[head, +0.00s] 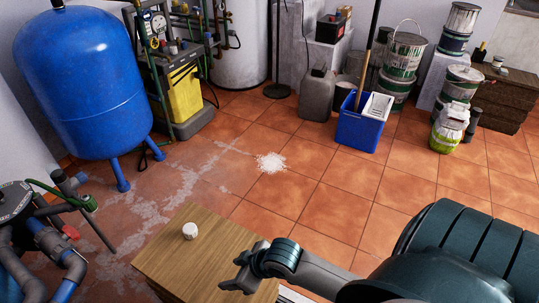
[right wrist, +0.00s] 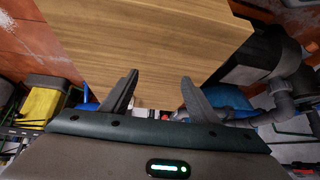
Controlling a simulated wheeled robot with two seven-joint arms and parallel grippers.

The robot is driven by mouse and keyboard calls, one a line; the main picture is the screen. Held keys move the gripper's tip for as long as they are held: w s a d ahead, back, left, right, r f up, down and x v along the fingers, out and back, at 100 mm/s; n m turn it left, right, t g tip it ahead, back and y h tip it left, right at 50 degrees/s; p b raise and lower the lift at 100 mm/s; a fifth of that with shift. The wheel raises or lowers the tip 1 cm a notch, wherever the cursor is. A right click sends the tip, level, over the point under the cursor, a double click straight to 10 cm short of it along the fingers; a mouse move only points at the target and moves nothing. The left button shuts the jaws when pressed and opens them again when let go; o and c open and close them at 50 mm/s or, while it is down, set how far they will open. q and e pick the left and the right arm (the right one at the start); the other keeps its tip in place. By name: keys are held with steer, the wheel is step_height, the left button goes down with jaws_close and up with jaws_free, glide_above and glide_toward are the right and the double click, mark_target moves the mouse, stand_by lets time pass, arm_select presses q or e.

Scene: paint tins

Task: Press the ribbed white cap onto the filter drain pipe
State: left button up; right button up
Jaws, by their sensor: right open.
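The white cap (head: 190,231) sits on the wooden table top (head: 185,262), near its middle, in the head view; its ribs are too small to make out. My right gripper (head: 233,272) is to the right of the cap and nearer me, apart from it, by the table's right edge. In the right wrist view its two fingers (right wrist: 157,88) are spread with nothing between them, and the cap does not show. The black filter (head: 14,203) with grey and blue pipes (head: 50,243) stands at the left. I cannot tell which pipe end is the drain. My left gripper is not in view.
A blue tank (head: 80,85) on legs stands behind the filter. A white spill (head: 271,162) lies on the tiled floor beyond the table. A blue bin (head: 362,128), a grey canister (head: 318,95) and several paint tins stand farther back. The table top around the cap is clear.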

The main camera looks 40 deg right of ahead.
steer(key=s+f+m+g+h, duration=0.1)
steer(key=s+f, duration=0.1)
steer(key=s, duration=0.6)
steer(key=s+f+m+g+h, duration=0.1)
steer(key=s+f, duration=0.1)
steer(key=s, duration=0.6)
steer(key=shift+a+f+g, duration=0.2)
steer(key=shift+f+g, duration=0.1)
steer(key=shift+s, duration=0.1)
arm_select(q)
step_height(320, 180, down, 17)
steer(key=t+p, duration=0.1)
steer(key=p, duration=1.1)
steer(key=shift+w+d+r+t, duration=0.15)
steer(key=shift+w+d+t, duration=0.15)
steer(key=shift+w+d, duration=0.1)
arm_select(e)
step_height(320, 180, down, 17)
steer(key=t, duration=0.1)
steer(key=shift+w+a+r+t, duration=0.15)
steer(key=shift+w+a+t, duration=0.15)
steer(key=shift+w+a, duration=0.1)
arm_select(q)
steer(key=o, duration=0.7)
